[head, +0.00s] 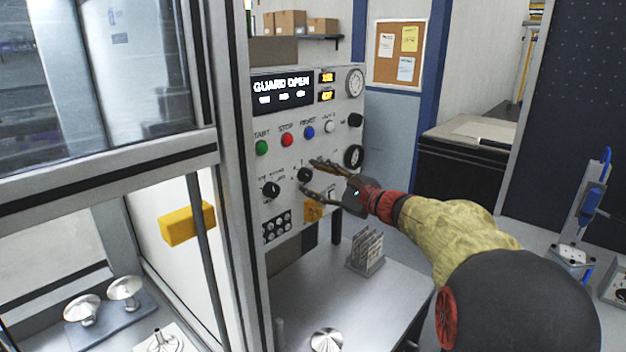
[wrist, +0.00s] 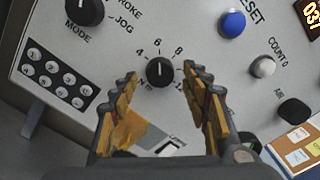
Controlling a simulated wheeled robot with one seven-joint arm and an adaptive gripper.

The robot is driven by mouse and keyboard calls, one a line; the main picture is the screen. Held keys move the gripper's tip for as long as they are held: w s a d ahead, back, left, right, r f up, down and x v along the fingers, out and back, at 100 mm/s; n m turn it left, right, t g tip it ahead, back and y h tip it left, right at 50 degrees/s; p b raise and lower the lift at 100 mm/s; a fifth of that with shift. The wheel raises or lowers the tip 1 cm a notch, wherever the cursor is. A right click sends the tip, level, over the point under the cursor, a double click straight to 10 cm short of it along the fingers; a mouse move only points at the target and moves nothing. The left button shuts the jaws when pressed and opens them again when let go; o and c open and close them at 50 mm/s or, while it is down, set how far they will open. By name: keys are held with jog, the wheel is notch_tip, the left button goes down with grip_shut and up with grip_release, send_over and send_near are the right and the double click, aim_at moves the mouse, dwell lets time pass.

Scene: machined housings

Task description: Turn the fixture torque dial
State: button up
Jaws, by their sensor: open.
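The control panel (head: 300,150) is a grey upright face with a "GUARD OPEN" display, buttons and dials. A small black dial (wrist: 160,71) with numbers around it sits in the middle of the wrist view; its white pointer line points up in that picture. In the head view the dial (head: 305,175) shows close to the upper fingertip. My gripper (head: 311,180) is open in front of the panel. In the wrist view its fingertips (wrist: 162,82) stand to the left and right of the dial, with clear gaps on both sides. I cannot tell whether the fingertips touch the panel.
A black mode knob (wrist: 85,10) and a keypad (wrist: 55,78) lie left of the dial in the wrist view. A blue button (wrist: 233,23) is to the upper right. Below the panel, a grey bench (head: 370,300) holds a rack of plates (head: 367,250). A glass guard frame (head: 232,180) stands left.

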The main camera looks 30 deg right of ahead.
jog(key=v, duration=1.1)
